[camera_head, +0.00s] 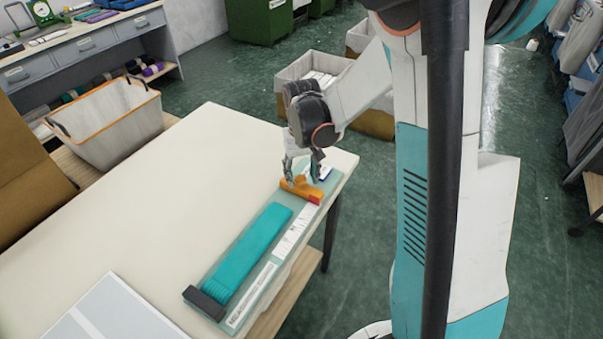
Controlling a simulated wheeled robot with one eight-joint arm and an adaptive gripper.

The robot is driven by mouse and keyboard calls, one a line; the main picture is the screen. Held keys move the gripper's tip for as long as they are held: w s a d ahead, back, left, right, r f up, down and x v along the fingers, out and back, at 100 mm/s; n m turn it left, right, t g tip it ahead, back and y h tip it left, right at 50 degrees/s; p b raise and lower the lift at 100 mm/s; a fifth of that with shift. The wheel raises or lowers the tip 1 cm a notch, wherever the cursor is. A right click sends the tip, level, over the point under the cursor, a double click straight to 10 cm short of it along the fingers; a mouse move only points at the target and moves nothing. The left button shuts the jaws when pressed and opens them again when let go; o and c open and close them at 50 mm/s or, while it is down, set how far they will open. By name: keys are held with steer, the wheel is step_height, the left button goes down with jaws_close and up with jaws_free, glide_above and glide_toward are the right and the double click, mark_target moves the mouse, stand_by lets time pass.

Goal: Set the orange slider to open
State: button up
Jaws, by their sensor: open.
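The orange slider (301,189) sits at the far end of a long grey-green board (233,263) on the table's right side. Its right end shows a red part. A teal block (249,246) lies on the board nearer to me, with a dark end piece (205,302) at its near end. My gripper (302,178) points down with its fingers apart, right at the orange slider. One finger is left of it and one is behind it to the right. I cannot tell whether the fingers touch it. Labels (292,232) run along the board's right side; their text is too small to read.
The cream table (150,215) is mostly clear left of the board. A grey-white panel (110,315) lies at its front edge. A white bin (108,122) stands on the left, and cardboard boxes (372,122) stand on the floor behind my arm.

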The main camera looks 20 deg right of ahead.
mark_target(302, 178)
steer(key=shift+r, duration=0.1)
step_height(302, 178, up, 12)
stand_by(0.5)
steer(key=s+a+r+n+t, duration=0.1)
steer(key=s+a+r+t, duration=0.1)
steer(key=s, duration=0.7)
steer(key=s+a+r+t, duration=0.3)
steer(key=s+r+t, duration=0.1)
steer(key=s, duration=0.6)
steer(key=shift+a+n+t, duration=0.2)
steer(key=shift+n+t, duration=0.2)
steer(key=shift+t, duration=0.2)
